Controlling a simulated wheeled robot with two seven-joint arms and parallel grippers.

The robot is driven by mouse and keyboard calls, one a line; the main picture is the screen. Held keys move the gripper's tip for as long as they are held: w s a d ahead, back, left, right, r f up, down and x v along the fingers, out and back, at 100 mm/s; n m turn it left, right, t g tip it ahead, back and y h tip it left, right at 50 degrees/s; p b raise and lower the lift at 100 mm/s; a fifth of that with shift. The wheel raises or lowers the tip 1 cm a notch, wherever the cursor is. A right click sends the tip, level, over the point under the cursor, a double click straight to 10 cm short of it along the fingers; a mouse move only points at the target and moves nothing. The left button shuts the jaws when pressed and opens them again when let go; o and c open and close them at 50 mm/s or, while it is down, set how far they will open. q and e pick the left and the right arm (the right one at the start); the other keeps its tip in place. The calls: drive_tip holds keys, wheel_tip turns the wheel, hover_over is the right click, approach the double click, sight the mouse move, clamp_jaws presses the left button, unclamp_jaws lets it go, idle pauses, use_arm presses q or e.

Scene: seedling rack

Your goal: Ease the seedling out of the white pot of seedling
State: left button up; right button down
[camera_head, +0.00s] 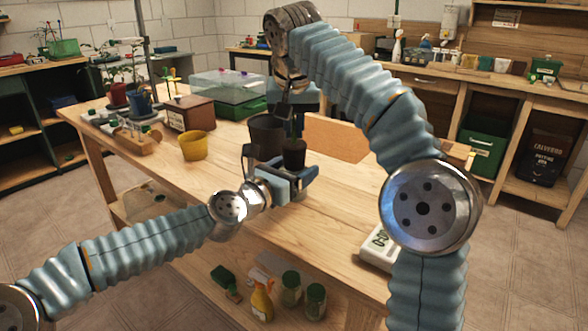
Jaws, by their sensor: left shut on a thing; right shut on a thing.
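My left gripper (281,166) is low over the table's front edge, its fingers around a small dark cup-shaped thing (294,153), which looks upright. I cannot tell whether that thing is a pot or a root plug. My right gripper (297,120) points down from above, directly over the dark thing. It is shut, and what it grips, likely the seedling, is mostly hidden by its fingers and wrist. No white pot can be made out between the grippers.
A larger black pot (265,132) stands just behind the grippers. A yellow pot (194,146), a brown box (190,113) and a clear-lidded green tray (228,92) are further left. A white device (379,249) sits at the front right edge.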

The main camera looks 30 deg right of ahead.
use_arm(q)
drive_tip(key=o, duration=1)
